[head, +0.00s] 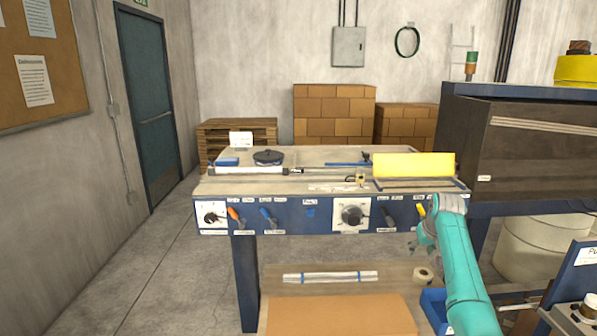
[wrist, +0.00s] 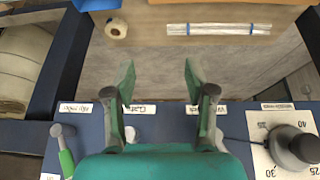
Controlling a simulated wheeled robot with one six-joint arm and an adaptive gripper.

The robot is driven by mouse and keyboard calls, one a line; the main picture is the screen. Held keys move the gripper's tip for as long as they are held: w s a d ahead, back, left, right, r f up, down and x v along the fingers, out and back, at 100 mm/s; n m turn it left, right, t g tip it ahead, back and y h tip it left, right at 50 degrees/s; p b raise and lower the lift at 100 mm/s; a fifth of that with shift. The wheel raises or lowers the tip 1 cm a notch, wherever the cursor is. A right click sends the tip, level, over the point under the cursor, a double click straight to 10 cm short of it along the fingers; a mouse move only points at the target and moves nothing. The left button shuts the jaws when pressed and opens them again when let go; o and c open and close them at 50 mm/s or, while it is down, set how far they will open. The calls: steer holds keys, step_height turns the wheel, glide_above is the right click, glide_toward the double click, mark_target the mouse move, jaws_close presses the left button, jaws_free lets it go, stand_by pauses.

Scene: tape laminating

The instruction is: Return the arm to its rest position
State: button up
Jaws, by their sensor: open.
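My teal arm (head: 462,275) reaches up from the lower right in the head view. Its gripper (head: 424,238) is at the right part of the laminating bench's blue front panel (head: 330,214), close to a yellow-handled lever (head: 421,211). In the wrist view my gripper (wrist: 160,80) is open, its two green fingers spread apart with nothing between them. The panel's labelled face lies behind and around the fingers there. Whether the gripper touches the panel, I cannot tell.
A dial (head: 352,215) and several levers line the panel. A yellow block (head: 413,165) is on the bench top. A tape roll (head: 423,275) and wrapped strips (head: 330,277) lie on the lower shelf. A dark cabinet (head: 535,150) stands right. Floor at left is clear.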

steer(key=s+a+f+t, duration=0.15)
steer(key=s+f, duration=0.25)
steer(key=f, duration=0.5)
steer(key=s+a+f, duration=0.3)
steer(key=s+f, duration=0.1)
steer(key=f, duration=0.4)
steer(key=s+a+f+t, duration=0.1)
steer(key=s+a+f, duration=0.2)
steer(key=f, duration=0.6)
steer(key=s+a+f+t, duration=0.1)
steer(key=s+a+f, duration=0.1)
steer(key=s+f, duration=0.35)
steer(key=s+a+f, duration=0.2)
steer(key=s, duration=0.7)
steer(key=s+a+f+t, duration=0.1)
steer(key=s+a+f, duration=0.15)
steer(key=s, duration=0.45)
steer(key=s+a+r+t, duration=0.1)
steer(key=s+a+r, duration=0.15)
steer(key=s, duration=1.05)
steer(key=s+a+r+t, duration=0.2)
steer(key=s+r, duration=0.1)
steer(key=s, duration=1)
steer(key=s+a+r+t, duration=0.1)
steer(key=s+r+t, duration=0.1)
steer(key=s+r, duration=1.4)
step_height(320, 180, up, 5)
steer(key=shift+s+a+r, duration=0.2)
steer(key=shift+s+a, duration=0.05)
steer(key=shift+s, duration=0.15)
